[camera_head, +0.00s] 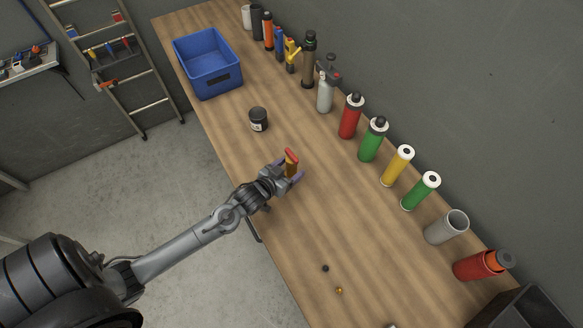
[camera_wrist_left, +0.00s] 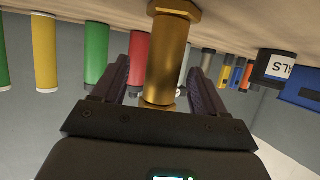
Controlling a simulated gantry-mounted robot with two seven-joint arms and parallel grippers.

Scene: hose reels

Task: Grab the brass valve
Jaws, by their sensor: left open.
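The brass valve (camera_head: 291,169) stands on the wooden workbench with a red part on its top. It also shows large in the left wrist view (camera_wrist_left: 169,55), as a gold cylinder with a wider hexagonal end at the bench. My left gripper (camera_head: 288,175) is open around the valve, with one finger on each side of it. In the wrist view gaps show between the valve and both fingers. The gripper partly hides the valve's lower part in the head view. My right gripper is not in view.
A black jar (camera_head: 258,119) and a blue bin (camera_head: 208,64) stand farther back on the bench (camera_head: 225,125). Bottles, cans and tubes, such as a red bottle (camera_head: 350,117), line the wall side. Two small pieces (camera_head: 339,290) lie near the front. The middle is mostly clear.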

